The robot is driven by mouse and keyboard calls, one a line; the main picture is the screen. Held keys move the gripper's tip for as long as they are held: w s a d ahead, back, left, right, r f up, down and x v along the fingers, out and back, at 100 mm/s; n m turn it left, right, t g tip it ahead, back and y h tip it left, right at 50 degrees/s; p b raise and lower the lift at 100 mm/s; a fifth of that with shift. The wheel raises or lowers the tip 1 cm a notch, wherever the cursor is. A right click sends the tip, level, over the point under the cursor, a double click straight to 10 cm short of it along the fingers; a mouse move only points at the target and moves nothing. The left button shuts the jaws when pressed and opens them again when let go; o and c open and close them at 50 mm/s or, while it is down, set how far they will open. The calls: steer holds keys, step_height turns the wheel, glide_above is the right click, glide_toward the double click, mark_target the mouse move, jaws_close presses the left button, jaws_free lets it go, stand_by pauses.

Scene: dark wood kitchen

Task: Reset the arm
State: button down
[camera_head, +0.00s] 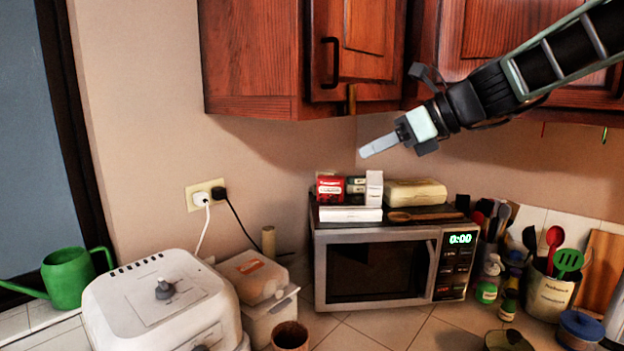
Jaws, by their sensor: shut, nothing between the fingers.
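My gripper (379,146) is at the end of my arm, which reaches in from the upper right. It is in the air above the microwave, just below the wooden wall cabinets, and points down and to the left. Its fingers are together with nothing between them. It appears apart from the cabinet, the wall and the boxes below.
A microwave (365,271) carries a red box (330,188), other small boxes and a wooden spoon (426,216). Wall cabinets (255,60) hang close above the gripper. A white appliance (158,300), a green watering can (69,278) and a utensil pot (549,295) stand on the counter.

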steer(key=s+a+f+n+g+h+b, duration=0.2)
steer(key=s+a+f+n+g, duration=0.1)
steer(key=s+f+n, duration=0.55)
steer(key=s+a+f+n+g+h+b, duration=0.25)
steer(key=s+f+n, duration=0.35)
steer(key=s+f, duration=0.4)
steer(key=s+d+f+n+h+b, duration=0.1)
steer(key=s+d+f+n+h, duration=0.1)
steer(key=s+f+n, duration=0.4)
steer(key=s+d+f+n+h+b, duration=0.2)
steer(key=s+f+n, duration=0.5)
steer(key=n, duration=0.4)
steer(key=shift+s+d+f+n+h, duration=0.35)
steer(key=shift+d+f+h, duration=0.1)
steer(key=shift+h, duration=0.2)
